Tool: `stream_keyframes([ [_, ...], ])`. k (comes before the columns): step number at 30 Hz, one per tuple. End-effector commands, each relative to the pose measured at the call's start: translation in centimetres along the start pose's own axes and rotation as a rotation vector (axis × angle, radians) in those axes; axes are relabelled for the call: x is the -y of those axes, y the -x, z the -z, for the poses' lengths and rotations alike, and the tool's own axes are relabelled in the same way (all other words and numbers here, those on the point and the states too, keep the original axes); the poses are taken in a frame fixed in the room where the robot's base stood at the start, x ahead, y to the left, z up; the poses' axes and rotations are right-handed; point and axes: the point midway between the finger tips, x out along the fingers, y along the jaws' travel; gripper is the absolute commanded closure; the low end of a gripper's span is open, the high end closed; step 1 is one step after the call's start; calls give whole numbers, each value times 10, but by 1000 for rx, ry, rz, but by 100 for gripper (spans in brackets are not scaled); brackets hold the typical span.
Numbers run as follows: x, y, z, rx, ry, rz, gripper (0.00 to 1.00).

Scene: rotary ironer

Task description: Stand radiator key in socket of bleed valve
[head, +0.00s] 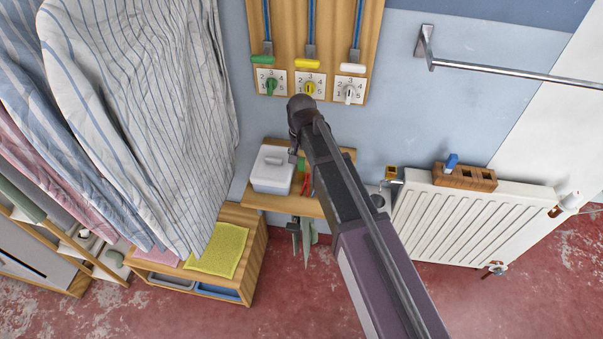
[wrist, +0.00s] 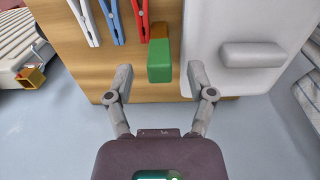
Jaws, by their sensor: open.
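A green block-shaped piece with a brownish part behind it (wrist: 160,62), perhaps the radiator key, is at the front edge of a wooden shelf. It also shows small in the head view (head: 301,164). My gripper (wrist: 160,74) is open, with a finger on either side of the green piece and nothing held between them. In the head view my arm hides most of the gripper. A yellow square fitting with a dark opening (head: 391,173), perhaps the bleed valve socket, sits at the radiator's upper left end. It also shows at the left of the wrist view (wrist: 32,76).
A white lidded box (head: 272,170) stands beside the green piece; red and blue pegs (wrist: 116,20) lie on its other side. The white radiator (head: 460,220) carries a slotted wooden block (head: 465,177) with a blue piece (head: 451,162). Striped shirts (head: 140,100) hang at left.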

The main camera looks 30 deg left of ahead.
Motion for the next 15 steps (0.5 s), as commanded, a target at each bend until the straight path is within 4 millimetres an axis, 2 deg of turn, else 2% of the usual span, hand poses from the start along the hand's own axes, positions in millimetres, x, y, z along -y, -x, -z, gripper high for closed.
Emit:
stream_keyframes([
  [1,0,-7,0,0,0,0,30],
  [4,0,-11,0,0,0,0,30],
  [15,0,-13,0,0,0,0,30],
])
